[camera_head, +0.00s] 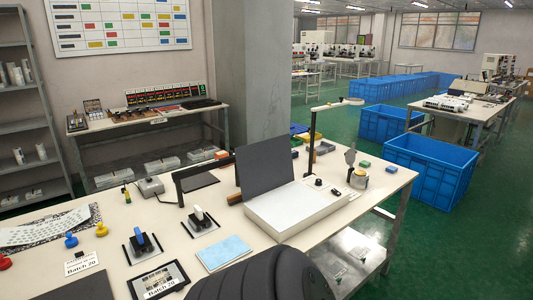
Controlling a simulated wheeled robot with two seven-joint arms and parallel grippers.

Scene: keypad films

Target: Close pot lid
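On the right part of the white workbench (140,200), a small round item (358,180) has a grey flap-like piece (350,156) standing up at its back left. It may be the pot with its lid raised; it is too small to be sure. Left of it, a white box-like device (295,208) has a dark panel (264,168) standing upright along its back left. Neither of my grippers shows. A dark rounded part, probably mine, fills the bottom centre and covers the bench's front edge there.
A black post lamp (312,140) stands behind the white device. Blue crates (430,168) stand on the green floor at right.

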